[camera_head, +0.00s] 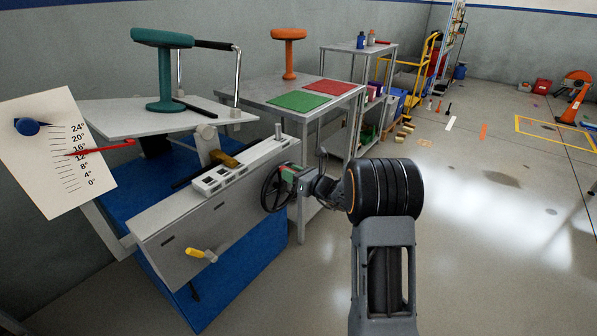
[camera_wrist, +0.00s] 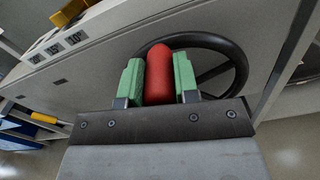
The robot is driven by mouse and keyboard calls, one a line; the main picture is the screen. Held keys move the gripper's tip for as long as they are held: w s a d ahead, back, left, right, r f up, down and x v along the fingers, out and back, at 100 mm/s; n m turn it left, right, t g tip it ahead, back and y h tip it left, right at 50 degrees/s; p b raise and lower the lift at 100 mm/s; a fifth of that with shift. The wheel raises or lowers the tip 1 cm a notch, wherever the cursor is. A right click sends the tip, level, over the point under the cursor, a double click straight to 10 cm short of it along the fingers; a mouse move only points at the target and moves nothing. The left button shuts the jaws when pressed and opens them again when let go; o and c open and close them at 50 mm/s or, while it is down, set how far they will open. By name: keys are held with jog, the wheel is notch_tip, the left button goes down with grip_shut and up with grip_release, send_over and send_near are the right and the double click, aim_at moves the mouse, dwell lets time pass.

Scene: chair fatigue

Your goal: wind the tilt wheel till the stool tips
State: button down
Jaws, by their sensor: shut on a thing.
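The black tilt wheel (camera_head: 271,190) stands on the right end of the grey test bench; its rim and spokes also show in the wrist view (camera_wrist: 215,43). My gripper (camera_head: 290,173) is at the wheel, with its green pads (camera_wrist: 159,82) shut on the wheel's red handle (camera_wrist: 158,75). The teal stool (camera_head: 164,75) stands on the tilting platform (camera_head: 130,117), which looks slightly tilted. The angle scale (camera_head: 50,150) at left has a red pointer (camera_head: 95,150) between about 12° and 16°.
A yellow-handled crank (camera_head: 200,253) sticks out of the bench front. A metal table (camera_head: 258,92) behind holds an orange stool (camera_head: 289,50), a green mat (camera_head: 296,101) and a red mat (camera_head: 328,86). The floor at right is mostly open.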

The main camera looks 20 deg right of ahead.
jog(key=c, duration=0.9)
grip_release()
jog(key=shift+o, duration=0.2)
jog(key=shift+s, duration=0.1)
jog(key=p+v, duration=0.2)
jog(key=v, duration=1.1)
jog(key=shift+s+d+p, duration=0.2)
jog(key=shift+s+p, duration=0.15)
jog(key=shift+p, duration=0.05)
